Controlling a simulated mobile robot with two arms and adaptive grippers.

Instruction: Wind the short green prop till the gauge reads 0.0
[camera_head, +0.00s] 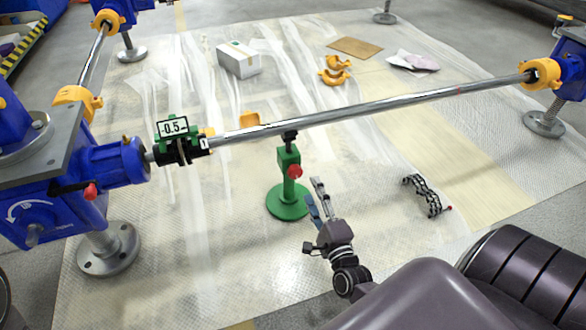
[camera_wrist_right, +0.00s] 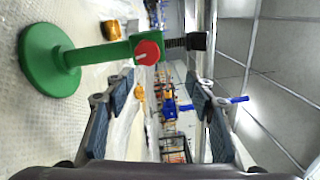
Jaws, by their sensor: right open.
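The short green prop (camera_head: 288,185) stands upright on its round base under the long metal shaft (camera_head: 380,105). Its dark top is at the shaft's underside; I cannot tell whether it touches. A red knob (camera_head: 295,171) sits on its side. The gauge (camera_head: 173,127) at the shaft's left end reads -0.5. My right gripper (camera_head: 315,193) is open and empty, just right of the prop's base and below the knob in the head view. In the right wrist view, the prop (camera_wrist_right: 100,55) and its red knob (camera_wrist_right: 148,52) lie ahead, beyond the open fingers. My left gripper is not seen.
Blue gearboxes (camera_head: 120,163) on grey feet stand at the left, and another support (camera_head: 545,122) at the right. A black chain (camera_head: 428,195) lies right of my right gripper. A white box (camera_head: 238,59) and orange shells (camera_head: 335,70) lie behind the shaft.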

